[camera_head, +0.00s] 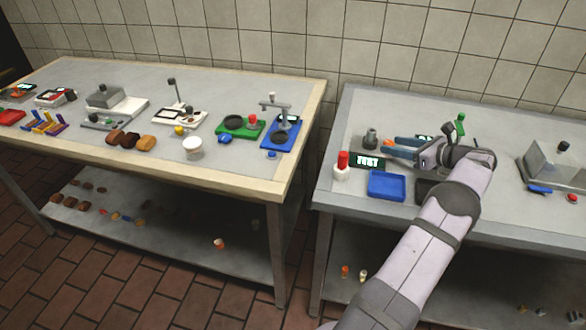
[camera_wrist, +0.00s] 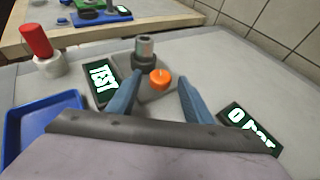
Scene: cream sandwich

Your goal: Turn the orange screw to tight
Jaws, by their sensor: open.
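The orange screw (camera_wrist: 160,76) is a short round knob with a slot mark on top, set on a grey block beside a dark grey cylindrical fitting (camera_wrist: 145,53). In the wrist view my gripper (camera_wrist: 160,86) is open, with one blue finger on each side of the screw's position in the picture. Gaps show between the fingers and the screw, and I see no contact. In the head view my gripper (camera_head: 402,147) is low over the right table, just right of the fitting (camera_head: 371,139). I cannot tell how tight the screw is.
A "TEST" display (camera_wrist: 102,83) lies left of the screw and a "0 bar" display (camera_wrist: 248,128) right of it. A blue tray (camera_head: 387,186) and a red-topped white bottle (camera_head: 342,166) stand near the table's left front.

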